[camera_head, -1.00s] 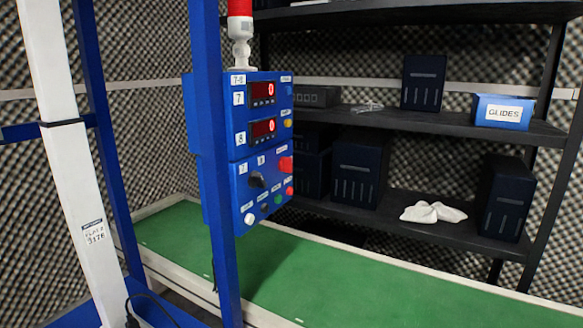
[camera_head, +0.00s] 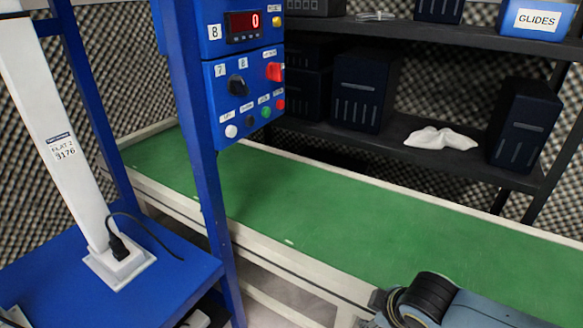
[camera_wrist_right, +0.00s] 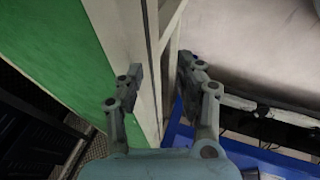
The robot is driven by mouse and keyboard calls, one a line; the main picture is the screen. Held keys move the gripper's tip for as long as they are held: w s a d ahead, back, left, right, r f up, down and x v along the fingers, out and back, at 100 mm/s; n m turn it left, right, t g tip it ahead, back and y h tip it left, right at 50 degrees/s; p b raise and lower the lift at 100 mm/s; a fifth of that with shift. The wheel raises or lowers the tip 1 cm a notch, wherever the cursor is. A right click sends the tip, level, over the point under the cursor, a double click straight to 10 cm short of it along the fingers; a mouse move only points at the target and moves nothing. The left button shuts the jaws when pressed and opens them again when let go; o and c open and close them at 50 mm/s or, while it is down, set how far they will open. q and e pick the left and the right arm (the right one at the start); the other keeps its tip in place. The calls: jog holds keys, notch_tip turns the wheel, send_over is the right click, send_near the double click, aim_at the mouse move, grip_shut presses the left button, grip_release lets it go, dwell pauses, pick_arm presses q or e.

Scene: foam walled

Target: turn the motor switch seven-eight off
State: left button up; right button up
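The blue control box (camera_head: 219,60) hangs on a blue post in the head view. Its black rotary switch (camera_head: 237,86) sits under the labels 7 and 8. I cannot tell its exact setting. A red switch (camera_head: 274,72) is to its right, and a row of small round buttons lies below. The display (camera_head: 244,25) marked 8 reads 0. In the right wrist view my right gripper (camera_wrist_right: 160,80) is open and empty, with its fingers spread above the conveyor's edge. My right arm shows at the bottom right of the head view, well away from the box. My left gripper is out of view.
A green conveyor (camera_head: 330,220) with a pale frame runs behind and below the box. A blue table (camera_head: 130,290) and white post (camera_head: 55,130) stand at left. Dark shelves (camera_head: 480,165) hold dark bins, a white cloth (camera_head: 440,138) and a blue GLIDES box (camera_head: 530,18).

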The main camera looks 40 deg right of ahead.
jog(key=w+d+r+n+t, duration=0.3)
jog(key=w+d+r+n, duration=0.15)
jog(key=w, duration=0.25)
jog(key=w+d+r+n+t, duration=0.2)
jog(key=w+d+r+n, duration=0.1)
jog(key=w+r, duration=0.3)
jog(key=n+t+y+b, duration=0.3)
jog(key=n+t+y, duration=0.5)
jog(key=n, duration=2)
send_near(281, 72)
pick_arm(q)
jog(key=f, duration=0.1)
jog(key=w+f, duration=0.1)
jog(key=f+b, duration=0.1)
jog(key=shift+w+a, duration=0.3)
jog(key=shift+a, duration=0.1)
pick_arm(e)
jog(key=shift+g+y, duration=0.5)
jog(key=x, duration=0.9)
jog(key=shift+w+d+r, duration=0.2)
jog(key=shift+w+r, duration=0.15)
jog(key=shift+w, duration=0.15)
jog(key=shift+c, duration=0.3)
grip_shut()
